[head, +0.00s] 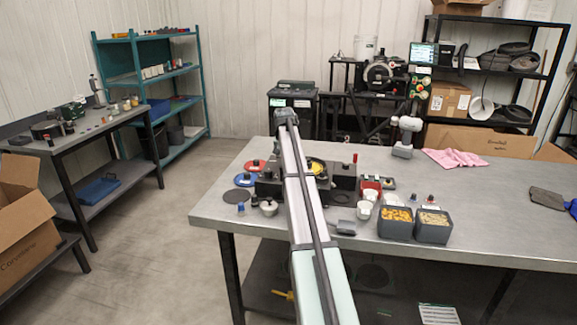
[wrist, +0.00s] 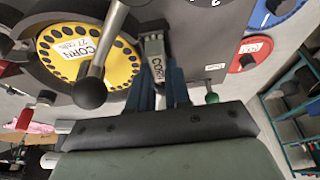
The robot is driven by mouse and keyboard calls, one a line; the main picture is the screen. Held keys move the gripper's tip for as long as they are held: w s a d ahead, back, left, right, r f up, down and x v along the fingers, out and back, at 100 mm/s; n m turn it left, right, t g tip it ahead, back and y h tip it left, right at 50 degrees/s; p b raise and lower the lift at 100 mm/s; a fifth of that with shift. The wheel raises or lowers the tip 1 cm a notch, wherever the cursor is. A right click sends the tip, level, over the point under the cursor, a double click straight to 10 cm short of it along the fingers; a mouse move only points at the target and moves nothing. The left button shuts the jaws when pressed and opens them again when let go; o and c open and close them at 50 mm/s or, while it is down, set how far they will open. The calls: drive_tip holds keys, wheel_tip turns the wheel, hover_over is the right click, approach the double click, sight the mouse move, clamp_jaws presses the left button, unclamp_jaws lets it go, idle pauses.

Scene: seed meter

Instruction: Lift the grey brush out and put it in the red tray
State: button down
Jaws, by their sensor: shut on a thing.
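In the wrist view my gripper (wrist: 157,85), with blue fingers, is shut on a small grey block with a white label, which I take to be the grey brush (wrist: 154,46). It is at the dark seed meter body, beside the yellow corn disc (wrist: 62,50); I cannot tell whether it is clear of its seat. A small red tray (head: 371,186) appears to stand on the bench right of the meter in the head view. My arm hides the gripper and the brush there.
A grey lever with a black ball knob (wrist: 90,92) stands close left of my gripper. A green knob (wrist: 211,98) is to its right. Two grain bins (head: 396,224), white cups (head: 364,209) and a pink cloth (head: 455,158) are on the bench (head: 500,215). The bench's right part is mostly clear.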

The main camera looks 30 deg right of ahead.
drive_tip(key=shift+r, duration=0.2)
drive_tip(key=shift+r, duration=1.3)
drive_tip(key=shift+r, duration=1.75)
